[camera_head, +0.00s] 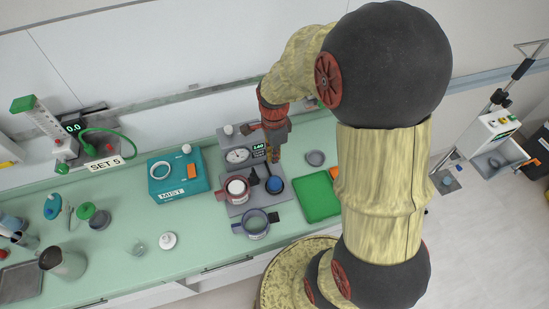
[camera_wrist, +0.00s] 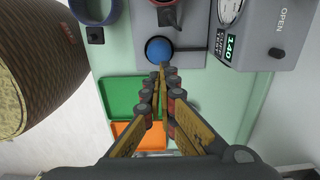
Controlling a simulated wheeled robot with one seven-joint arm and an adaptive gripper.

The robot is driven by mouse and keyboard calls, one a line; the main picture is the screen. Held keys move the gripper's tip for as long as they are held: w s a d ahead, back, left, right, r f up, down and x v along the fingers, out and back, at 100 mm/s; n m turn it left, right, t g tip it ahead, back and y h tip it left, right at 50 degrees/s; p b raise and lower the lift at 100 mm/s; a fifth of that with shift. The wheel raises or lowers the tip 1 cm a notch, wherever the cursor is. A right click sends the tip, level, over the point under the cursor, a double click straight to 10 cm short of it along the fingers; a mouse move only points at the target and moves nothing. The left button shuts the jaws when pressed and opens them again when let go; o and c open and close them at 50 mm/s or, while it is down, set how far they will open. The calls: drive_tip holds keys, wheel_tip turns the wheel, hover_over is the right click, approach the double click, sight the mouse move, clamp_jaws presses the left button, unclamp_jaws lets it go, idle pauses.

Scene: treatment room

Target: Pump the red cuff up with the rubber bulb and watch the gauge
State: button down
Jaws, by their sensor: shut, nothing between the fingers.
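The red cuff (camera_head: 222,194) is wrapped around a white cylinder on the grey stand, in the head view. The blue rubber bulb (camera_head: 274,185) sits on the same stand, to the right of the cuff; it also shows in the wrist view (camera_wrist: 158,49). The round gauge (camera_head: 237,156) is on the grey unit behind them, its needle too small to read. A green display (camera_wrist: 230,48) beside it reads 140. My gripper (camera_head: 274,158) is shut and empty, pointing down near the bulb. In the wrist view its fingertips (camera_wrist: 163,69) overlap the bulb's lower edge; I cannot tell whether they touch.
A green tray (camera_head: 316,196) lies right of the stand. A blue-grey cuff (camera_head: 255,223) is in front. A teal MIST box (camera_head: 179,176) stands left, with jugs and bottles farther left. The green counter (camera_head: 205,258) is clear at the front.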

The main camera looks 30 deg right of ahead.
sight(274, 179)
wheel_tip(274, 179, down, 12)
drive_tip(key=shift+r+b, duration=0.25)
drive_tip(key=shift+b, duration=0.25)
